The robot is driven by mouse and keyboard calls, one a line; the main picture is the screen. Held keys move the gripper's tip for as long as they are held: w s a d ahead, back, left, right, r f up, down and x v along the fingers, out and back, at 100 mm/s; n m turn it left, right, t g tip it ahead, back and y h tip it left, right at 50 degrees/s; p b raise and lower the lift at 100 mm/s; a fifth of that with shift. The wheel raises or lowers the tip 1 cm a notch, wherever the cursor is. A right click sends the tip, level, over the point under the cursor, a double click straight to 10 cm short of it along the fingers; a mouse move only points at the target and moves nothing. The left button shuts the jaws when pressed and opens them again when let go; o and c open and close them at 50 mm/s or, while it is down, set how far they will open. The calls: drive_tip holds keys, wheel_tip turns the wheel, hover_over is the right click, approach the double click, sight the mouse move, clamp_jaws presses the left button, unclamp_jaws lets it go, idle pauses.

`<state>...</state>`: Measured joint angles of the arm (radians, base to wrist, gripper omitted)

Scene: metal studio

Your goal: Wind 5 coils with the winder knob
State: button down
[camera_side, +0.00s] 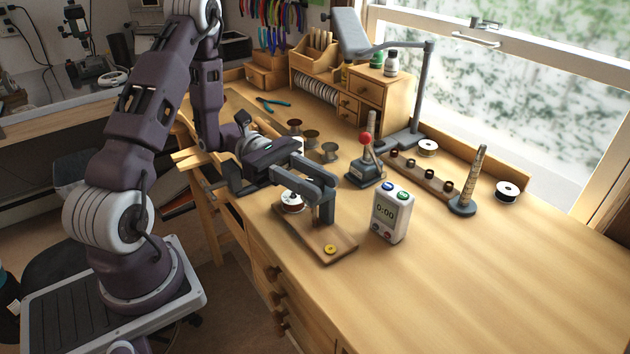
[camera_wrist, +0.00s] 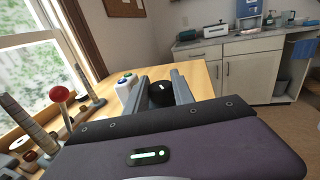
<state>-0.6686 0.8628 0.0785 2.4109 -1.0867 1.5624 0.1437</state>
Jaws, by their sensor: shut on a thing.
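How many coils are on the spool cannot be told.
A white timer (camera_side: 387,214) showing 0:00 stands right of the board. The bench's front right is clear.

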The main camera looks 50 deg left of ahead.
drive_tip(key=m+g, duration=0.3)
drive_tip(key=g, duration=0.1)
drive_tip(key=m+g, duration=0.2)
drive_tip(key=g, duration=0.3)
drive_tip(key=shift+m, duration=0.4)
drive_tip(key=m+g+y, duration=0.2)
drive_tip(key=m+g, duration=0.1)
drive_tip(key=g, duration=0.1)
drive_tip(key=m+g+y, duration=0.2)
drive_tip(key=m+g, duration=0.1)
drive_tip(key=g, duration=0.1)
drive_tip(key=shift+y, duration=0.3)
drive_tip(key=c, duration=1.1)
unclamp_jaws()
drive_tip(key=shift+o, duration=0.2)
drive_tip(key=shift+a, duration=0.1)
drive_tip(key=shift+v, duration=1.4)
wheel_tip(320, 180, up, 7)
